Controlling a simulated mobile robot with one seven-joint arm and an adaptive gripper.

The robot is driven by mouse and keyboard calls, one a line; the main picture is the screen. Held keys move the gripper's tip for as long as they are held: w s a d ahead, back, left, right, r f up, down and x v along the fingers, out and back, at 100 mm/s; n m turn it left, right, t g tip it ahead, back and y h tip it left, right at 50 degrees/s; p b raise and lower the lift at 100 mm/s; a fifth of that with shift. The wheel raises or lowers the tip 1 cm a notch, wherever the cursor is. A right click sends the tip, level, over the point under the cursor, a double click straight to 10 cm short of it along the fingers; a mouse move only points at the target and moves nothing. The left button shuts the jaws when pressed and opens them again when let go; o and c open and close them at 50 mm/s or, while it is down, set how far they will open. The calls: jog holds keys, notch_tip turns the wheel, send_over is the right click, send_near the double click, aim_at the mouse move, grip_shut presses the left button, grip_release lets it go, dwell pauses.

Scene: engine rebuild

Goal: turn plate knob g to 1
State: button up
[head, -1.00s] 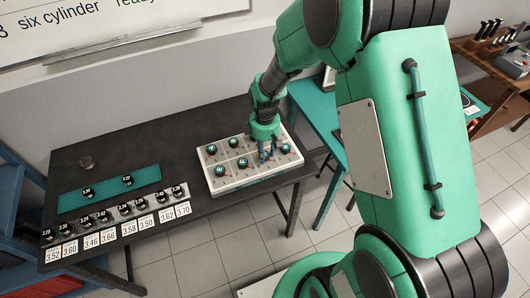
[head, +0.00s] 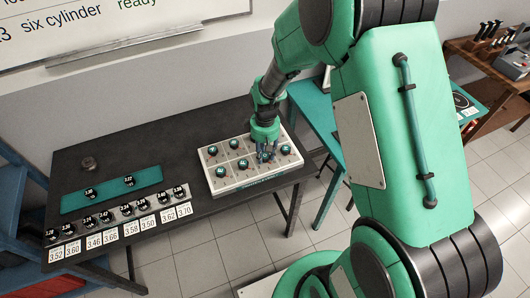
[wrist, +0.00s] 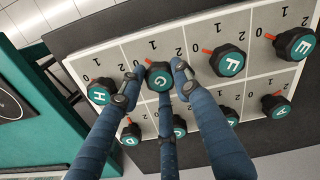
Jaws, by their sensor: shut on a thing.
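The white knob plate (head: 231,187) lies on the dark table, with black knobs in two rows. In the wrist view, knob G (wrist: 160,78) has a teal cap and a red pointer directed up and left, between its 0 and 1 marks. My gripper (wrist: 157,83) is shut on knob G, with blue fingers on both sides and one below it. In the head view my gripper (head: 265,154) reaches down onto the plate and hides knob G.
Knob H (wrist: 101,91) and knob F (wrist: 228,61) stand close on either side of the fingers. Knob E (wrist: 296,44) is farther right. A teal mat (head: 110,192), several black discs and white number cards lie on the table's left. A teal table (head: 314,118) adjoins at the right.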

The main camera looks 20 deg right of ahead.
aim_at(265, 156)
jog(key=m+p, duration=0.1)
jog(key=m, duration=0.2)
jog(key=shift+s+m, duration=0.1)
jog(key=shift+m, duration=0.3)
jog(key=shift+m+p, duration=0.35)
jog(key=shift+m, duration=1.55)
jog(key=shift+f, duration=0.1)
jog(key=o, duration=1.1)
jog(key=shift+o, duration=0.2)
jog(key=shift+r, duration=0.6)
notch_tip(265, 156, up, 11)
